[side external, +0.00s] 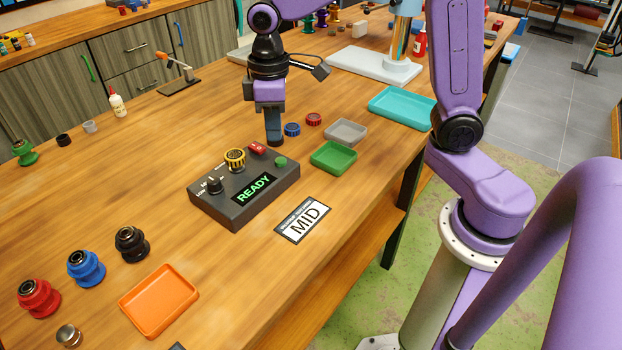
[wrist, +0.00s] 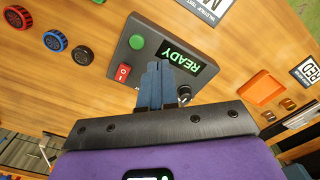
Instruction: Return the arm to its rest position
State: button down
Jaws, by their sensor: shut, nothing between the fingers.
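My gripper (side external: 274,138) points down just behind the control box (side external: 236,209), near its red switch (side external: 257,148). Its fingers are shut with nothing between them. In the wrist view my gripper (wrist: 155,72) overlaps the box, and the closed fingers cover part of the panel. The box display reads READY. I cannot tell whether the fingertips touch anything.
A MID card (side external: 303,220) lies before the box. Green (side external: 334,157), grey (side external: 345,131) and teal (side external: 402,107) trays stand to the right. An orange tray (side external: 158,300) and red (side external: 38,297), blue (side external: 86,268) and black (side external: 131,244) spools are at front left.

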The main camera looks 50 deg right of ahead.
jog(key=s+d+f+n, duration=0.1)
jog(key=s+d+n, duration=0.1)
jog(key=s, duration=0.9)
jog(key=s+d+f+n, duration=0.1)
jog(key=s+d+n, duration=0.1)
jog(key=s, duration=1)
jog(key=shift+s+d, duration=0.2)
jog(key=shift+d, duration=0.6)
jog(key=w+a+r+m, duration=0.3)
jog(key=w, duration=0.5)
jog(key=w+a+r+m, duration=0.2)
jog(key=w+a+m, duration=0.1)
jog(key=w, duration=0.5)
jog(key=w+d+r+m, duration=0.1)
jog(key=w+m, duration=0.2)
jog(key=w, duration=0.5)
jog(key=w+d+r+m, duration=0.2)
jog(key=w+m, duration=0.1)
jog(key=w, duration=0.4)
jog(key=shift+w+d, duration=0.25)
jog(key=shift+w, duration=0.1)
